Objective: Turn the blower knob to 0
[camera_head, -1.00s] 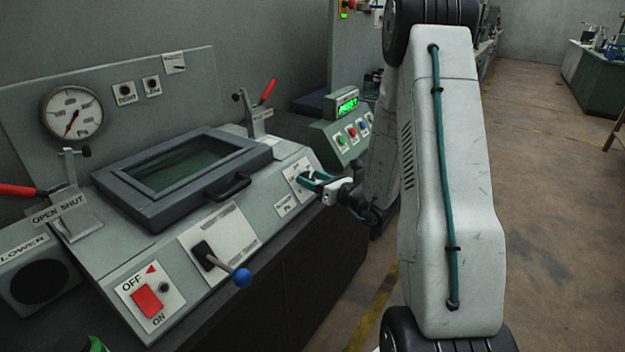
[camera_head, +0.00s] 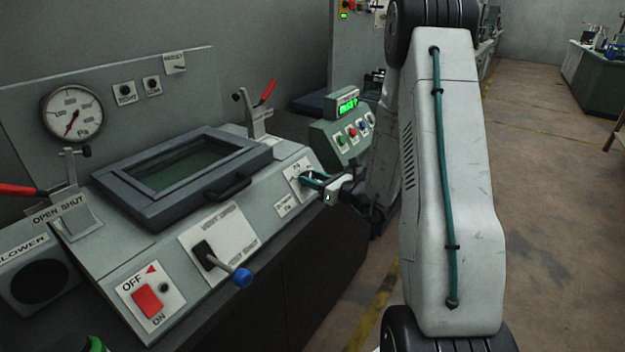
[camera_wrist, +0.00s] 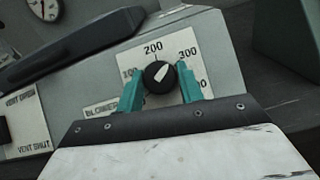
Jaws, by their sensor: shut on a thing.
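The blower knob (camera_wrist: 160,75) is a round black dial with a white pointer, on a white scale plate (camera_wrist: 188,50) marked 100, 200, 300 and a partly hidden number. Its pointer aims up and slightly right, between 200 and 300. My gripper (camera_wrist: 160,88) has teal fingers on both sides of the knob and is shut on it. In the head view my gripper (camera_head: 312,180) is at the right end of the sloped panel, and the knob itself is mostly hidden by the fingers.
A lidded window with a dark handle (camera_head: 228,187) lies left of my gripper. A blue-ended lever (camera_head: 242,277) and a red OFF/ON switch (camera_head: 148,301) are on the front panel. A green button box (camera_head: 342,140) stands behind my gripper.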

